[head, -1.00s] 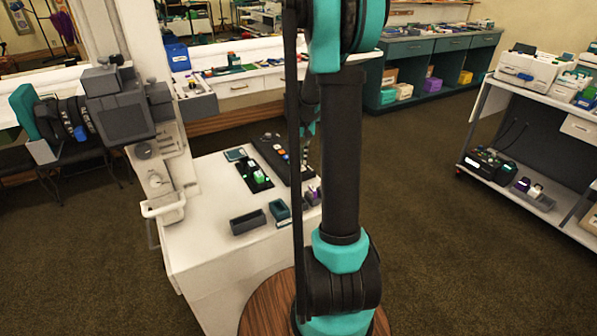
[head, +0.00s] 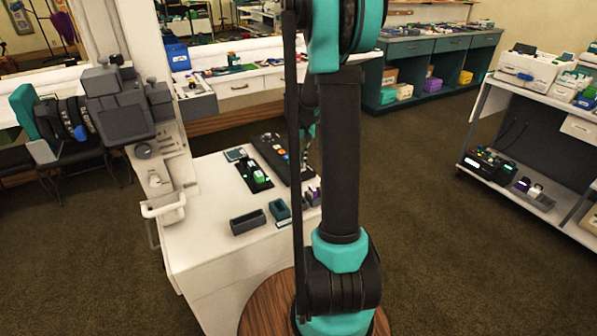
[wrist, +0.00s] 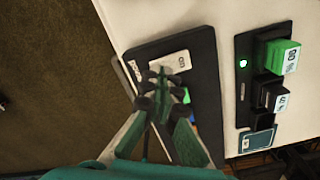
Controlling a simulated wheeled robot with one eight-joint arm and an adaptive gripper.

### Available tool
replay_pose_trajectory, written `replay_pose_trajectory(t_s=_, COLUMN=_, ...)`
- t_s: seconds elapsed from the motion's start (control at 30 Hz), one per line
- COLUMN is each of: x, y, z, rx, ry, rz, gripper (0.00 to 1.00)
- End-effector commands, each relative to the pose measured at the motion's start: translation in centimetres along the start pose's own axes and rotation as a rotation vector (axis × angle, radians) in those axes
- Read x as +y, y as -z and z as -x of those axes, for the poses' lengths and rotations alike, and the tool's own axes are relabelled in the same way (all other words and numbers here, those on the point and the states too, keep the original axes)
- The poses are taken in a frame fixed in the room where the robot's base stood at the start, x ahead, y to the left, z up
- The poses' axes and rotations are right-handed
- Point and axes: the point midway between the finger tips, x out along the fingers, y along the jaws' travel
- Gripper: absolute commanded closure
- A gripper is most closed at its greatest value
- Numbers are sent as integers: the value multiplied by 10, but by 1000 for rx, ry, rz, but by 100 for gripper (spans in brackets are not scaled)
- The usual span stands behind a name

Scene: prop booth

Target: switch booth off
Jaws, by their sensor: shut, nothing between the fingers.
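A dark panel (wrist: 205,65) lies on the white counter in the wrist view. The same panel (head: 268,148) shows in the head view with several small coloured buttons. My gripper (wrist: 160,78) is shut and empty, its fingertips over the panel beside the pale plate. I cannot tell whether they touch it. In the head view my own arm hides most of the gripper.
A black dock (wrist: 243,88) with a green block (wrist: 281,56) and a dark, white-topped block (wrist: 270,95) stands beside the panel. Open trays (head: 248,222) sit nearer on the white counter (head: 205,232). A wheeled cart (head: 487,125) stands right; carpet between is clear.

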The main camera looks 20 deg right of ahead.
Motion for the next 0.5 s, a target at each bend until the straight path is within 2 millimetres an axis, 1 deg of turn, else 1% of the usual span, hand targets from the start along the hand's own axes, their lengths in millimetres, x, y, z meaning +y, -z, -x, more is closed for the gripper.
replay_pose_trajectory(t_s=0.5, x=0, y=0, z=-7, rx=0, ry=0, rz=0, gripper=100)
